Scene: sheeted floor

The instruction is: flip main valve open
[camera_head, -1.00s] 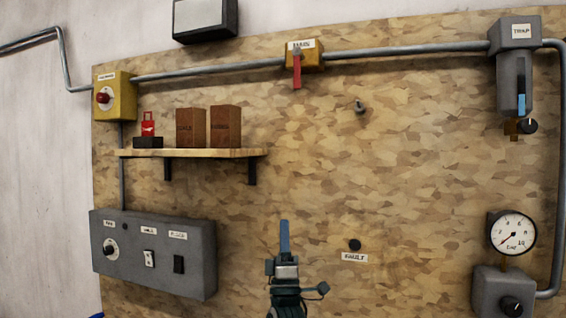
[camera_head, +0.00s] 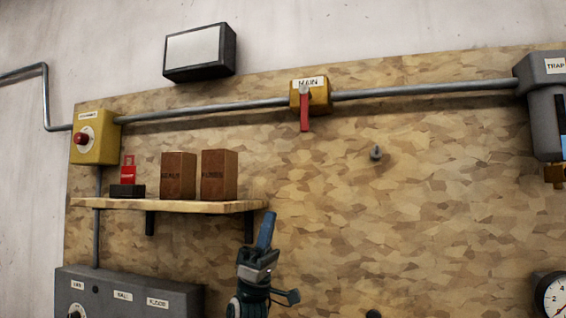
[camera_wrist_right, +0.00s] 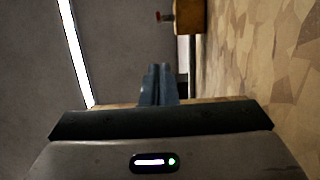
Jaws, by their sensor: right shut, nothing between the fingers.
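The main valve (camera_head: 320,97) is a yellow block on the pipe, labelled MAIN, at the upper middle of the head view. Its red lever (camera_head: 304,114) hangs straight down. My right gripper (camera_head: 267,228) is below and left of the valve, apart from it, pointing up beside the shelf's right end. Its blue fingers are shut and empty. They also show shut in the right wrist view (camera_wrist_right: 157,84). A yellow-brown block with a red part (camera_wrist_right: 184,15) is at the top there; I cannot tell which fixture it is. My left gripper is not in view.
A wooden shelf (camera_head: 220,207) holds two brown boxes (camera_head: 219,174) and a red item on a dark base. A yellow box with a red button (camera_head: 95,139) is left, a grey TRAP unit (camera_head: 542,85) right. A hook (camera_head: 376,152) sticks out right of the valve. The board below the valve is clear.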

